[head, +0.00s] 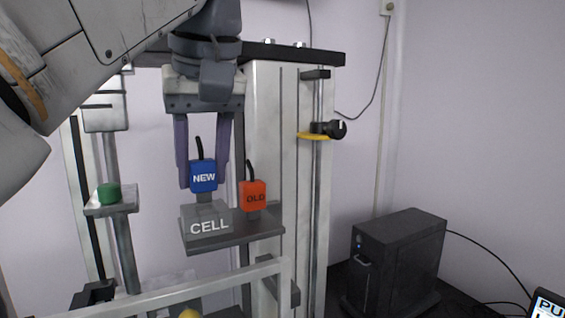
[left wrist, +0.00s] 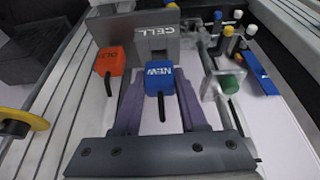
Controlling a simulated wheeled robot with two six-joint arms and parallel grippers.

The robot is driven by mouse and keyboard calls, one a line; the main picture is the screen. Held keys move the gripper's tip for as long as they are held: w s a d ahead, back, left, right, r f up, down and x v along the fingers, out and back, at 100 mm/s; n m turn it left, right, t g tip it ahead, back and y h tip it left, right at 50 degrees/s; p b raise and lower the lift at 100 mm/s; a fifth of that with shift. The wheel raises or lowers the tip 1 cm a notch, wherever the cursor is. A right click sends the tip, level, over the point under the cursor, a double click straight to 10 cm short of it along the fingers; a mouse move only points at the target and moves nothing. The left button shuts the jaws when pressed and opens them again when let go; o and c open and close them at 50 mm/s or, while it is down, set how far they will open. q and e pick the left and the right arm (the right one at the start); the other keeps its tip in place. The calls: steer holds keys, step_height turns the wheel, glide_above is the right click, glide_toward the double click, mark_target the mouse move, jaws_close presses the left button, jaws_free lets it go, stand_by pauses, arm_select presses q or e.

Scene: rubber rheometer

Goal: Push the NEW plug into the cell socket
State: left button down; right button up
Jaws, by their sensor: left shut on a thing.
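The blue NEW plug (head: 203,177) is between the fingers of my left gripper (head: 203,180), which is shut on it. It is upright, with a black cable stub on top, directly above the grey CELL block (head: 209,219). Its lower end reaches the top of the block; I cannot tell how deep it sits in the socket. The orange OLD plug (head: 252,196) stands on the same shelf, right of the CELL block. In the left wrist view the NEW plug (left wrist: 160,82) is between the purple fingers, and the OLD plug (left wrist: 108,62) is to its left. My right gripper is not in view.
A green knob (head: 109,193) sits on a small bracket at the left. A yellow disc with a black knob (head: 322,131) projects from the right column. A pale frame bar (head: 190,290) crosses below the shelf. A black box (head: 396,258) stands at the right.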

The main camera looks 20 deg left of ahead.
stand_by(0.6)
arm_select(q)
steer(key=shift+f, duration=0.15)
steer(key=shift+f+b, duration=0.9)
steer(key=shift+f, duration=0.1)
steer(key=shift+c, duration=1.8)
jaws_free()
steer(key=shift+r, duration=0.1)
step_height(320, 180, up, 5)
steer(key=p, duration=0.5)
